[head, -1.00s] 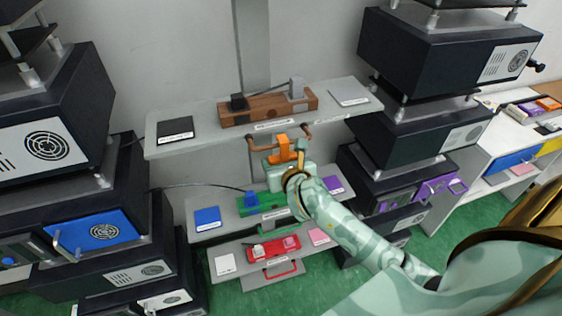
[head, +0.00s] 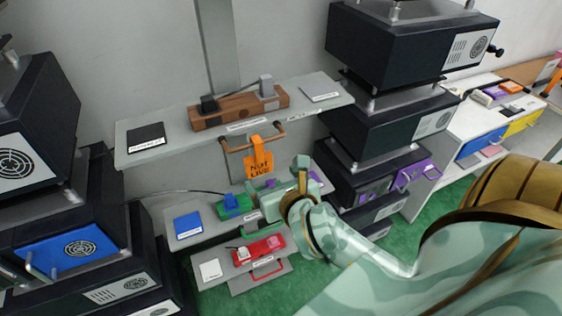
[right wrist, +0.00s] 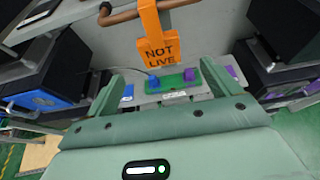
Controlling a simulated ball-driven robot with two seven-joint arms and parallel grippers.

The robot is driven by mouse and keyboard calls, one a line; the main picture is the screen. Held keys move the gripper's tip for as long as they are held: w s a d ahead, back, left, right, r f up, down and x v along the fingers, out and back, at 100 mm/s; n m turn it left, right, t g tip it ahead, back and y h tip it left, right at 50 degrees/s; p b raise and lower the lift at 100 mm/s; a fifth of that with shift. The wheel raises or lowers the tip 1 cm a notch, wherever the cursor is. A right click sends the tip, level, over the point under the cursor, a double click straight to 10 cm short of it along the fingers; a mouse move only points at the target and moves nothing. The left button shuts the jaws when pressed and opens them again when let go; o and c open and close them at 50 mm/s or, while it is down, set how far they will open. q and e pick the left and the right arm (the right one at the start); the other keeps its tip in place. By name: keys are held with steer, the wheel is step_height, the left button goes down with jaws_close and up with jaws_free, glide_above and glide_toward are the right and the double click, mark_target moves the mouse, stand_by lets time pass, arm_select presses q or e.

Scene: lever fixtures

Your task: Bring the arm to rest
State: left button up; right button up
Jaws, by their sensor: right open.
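My right gripper (head: 268,200) is open and empty. It is below and in front of the orange NOT LIVE tag (head: 259,160), which hangs by its hook from the copper-coloured rail (head: 236,148) under the upper shelf. In the right wrist view the two green fingers (right wrist: 160,86) stand wide apart, and the tag (right wrist: 157,40) hangs beyond them, clear of both. My right arm reaches in from the lower right. My left gripper is out of view.
The upper shelf (head: 172,150) carries a wooden lever fixture (head: 238,108). Below are a green fixture with a blue lever (head: 231,204), partly hidden by my gripper, and a red fixture (head: 262,249). Dark cabinets (head: 400,50) flank both sides. Green floor shows at lower right.

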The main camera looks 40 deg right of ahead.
step_height(320, 180, up, 3)
steer(key=s+n+t, duration=0.2)
steer(key=s, duration=0.1)
steer(key=a+f+n+y+b, duration=0.3)
steer(key=f+n+y+b, duration=0.1)
steer(key=f+n, duration=2.4)
steer(key=s+d+f+n+g+b, duration=0.1)
steer(key=s+f+n+g+b, duration=0.4)
steer(key=s+f, duration=1.1)
steer(key=s+f+n+g+h+b, duration=0.1)
steer(key=s+f+n+g+b, duration=0.5)
steer(key=s+f, duration=1)
steer(key=shift+s+d+f+n+g+b, duration=0.5)
steer(key=shift+f+g, duration=1.2)
steer(key=shift+f, duration=2.4)
